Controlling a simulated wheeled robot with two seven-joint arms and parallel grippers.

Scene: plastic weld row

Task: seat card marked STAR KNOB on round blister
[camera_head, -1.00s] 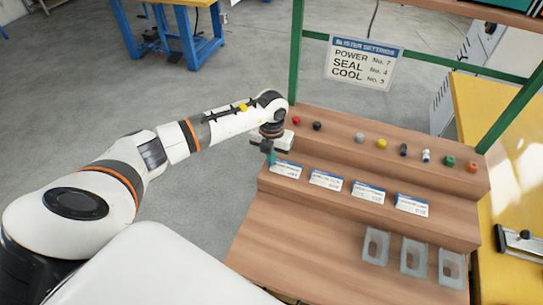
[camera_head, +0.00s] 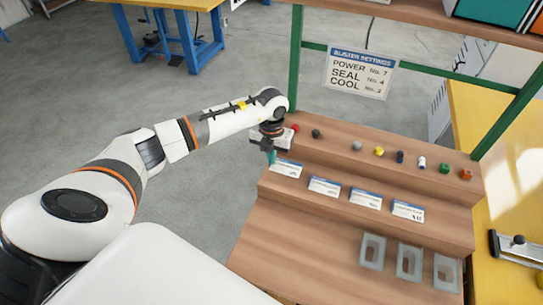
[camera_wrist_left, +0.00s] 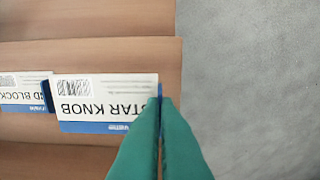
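The STAR KNOB card (camera_wrist_left: 90,108) is white with a blue strip and lies on the stepped wooden stand. In the head view it is the leftmost card (camera_head: 287,168) on the middle step. My left gripper (camera_wrist_left: 160,105) has its green fingers together on the upright blue tab at the card's end; they hide part of that end. In the head view this gripper (camera_head: 271,157) is at the stand's left edge. Three clear blisters, left (camera_head: 372,251), middle (camera_head: 409,262) and right (camera_head: 446,273), stand on the lowest step. I cannot tell which is round. My right gripper is out of view.
Three other cards (camera_head: 324,186) lie along the middle step. Several small coloured parts (camera_head: 379,152) line the top step. A settings sign (camera_head: 361,70) hangs from the green frame behind. The lowest step is bare left of the blisters.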

